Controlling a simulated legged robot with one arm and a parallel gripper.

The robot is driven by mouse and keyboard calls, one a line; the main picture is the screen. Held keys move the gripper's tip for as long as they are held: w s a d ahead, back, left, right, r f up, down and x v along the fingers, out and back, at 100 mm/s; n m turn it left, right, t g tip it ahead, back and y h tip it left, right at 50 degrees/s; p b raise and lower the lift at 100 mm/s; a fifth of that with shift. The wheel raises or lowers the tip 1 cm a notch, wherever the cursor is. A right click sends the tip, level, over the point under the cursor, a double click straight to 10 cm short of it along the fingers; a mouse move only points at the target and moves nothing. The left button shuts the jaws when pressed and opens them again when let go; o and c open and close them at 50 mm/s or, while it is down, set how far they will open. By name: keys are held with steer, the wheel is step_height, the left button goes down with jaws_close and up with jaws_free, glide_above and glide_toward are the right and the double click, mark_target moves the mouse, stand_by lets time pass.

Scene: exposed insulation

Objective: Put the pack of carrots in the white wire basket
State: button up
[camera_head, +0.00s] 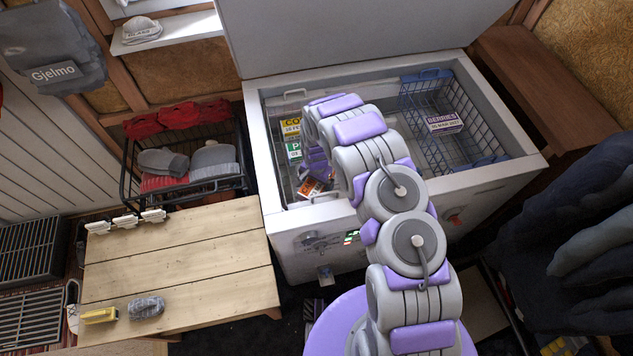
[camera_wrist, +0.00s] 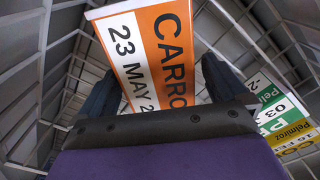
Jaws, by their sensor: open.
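The pack of carrots (camera_head: 310,187) shows its orange and white label low in the left part of the open freezer. In the wrist view its label (camera_wrist: 150,50) reads "CARRO" and "23 MAY" and lies between my gripper's two dark fingers. My gripper (camera_wrist: 158,70) is open; whether the fingers touch the pack is unclear. In the head view my arm reaches into the freezer's left part and partly hides the pack. Pale wire bars of the white wire basket (camera_wrist: 265,35) show around the pack. I cannot tell whether the pack rests inside that basket.
A yellow-labelled pack (camera_head: 291,127) and a green-labelled pack (camera_head: 294,150) are at the freezer's left. A blue wire basket (camera_head: 483,110) at the right holds a berries pack (camera_head: 445,122). The freezer's rim (camera_head: 255,130) surrounds them. A wooden table (camera_head: 180,255) stands at left.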

steer(key=shift+r, duration=0.1)
step_height(320, 180, up, 12)
steer(key=p, duration=0.3)
steer(key=s+d+r+n, duration=0.1)
steer(key=s+d+r, duration=0.3)
steer(key=r, duration=0.4)
steer(key=s+d+r, duration=0.3)
steer(key=d+r, duration=0.1)
steer(key=r, duration=0.4)
steer(key=s+d+r+n, duration=0.1)
steer(key=s+d+r, duration=0.3)
steer(key=r, duration=0.5)
steer(key=s+d+r+n, duration=0.1)
steer(key=s+r, duration=0.2)
steer(key=s, duration=0.6)
steer(key=s+d+r+n+g, duration=0.1)
steer(key=s+r, duration=0.3)
steer(key=s, duration=0.6)
steer(key=s+d+r+n, duration=0.1)
steer(key=s+r, duration=0.3)
steer(key=s, duration=0.5)
steer(key=shift+s+d+n+g, duration=0.35)
steer(key=shift+d+n+g, duration=0.05)
steer(key=shift+d, duration=0.3)
